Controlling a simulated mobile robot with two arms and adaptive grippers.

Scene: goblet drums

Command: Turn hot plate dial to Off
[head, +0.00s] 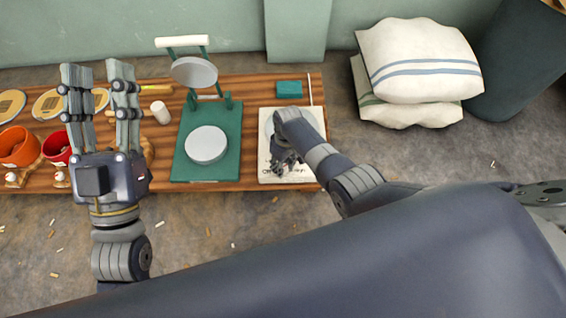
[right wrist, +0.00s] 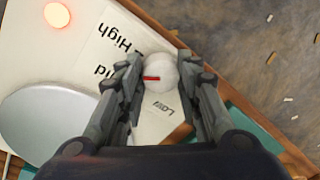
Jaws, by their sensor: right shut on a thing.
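The hot plate (head: 308,173) is cream with a round grey plate, at the right end of the low wooden table. In the right wrist view, its white round dial (right wrist: 163,72) has a red mark pointing left in the picture, toward a partly covered label ending in "id". "High" and "Low" labels show; I see no "Off" label. A round light (right wrist: 57,15) on it glows orange-red. My right gripper (right wrist: 158,76) is shut on the dial, one finger on each side; it also shows in the head view (head: 284,168). My left gripper (head: 98,75) is open and empty above the table's left part.
A green press stand (head: 180,158) with a white disc stands left of the hot plate. A small teal box (head: 289,89) lies behind it. Orange and red cups (head: 18,147) and a white cylinder (head: 160,112) are further left. Cushions (head: 415,60) lie on the floor at right.

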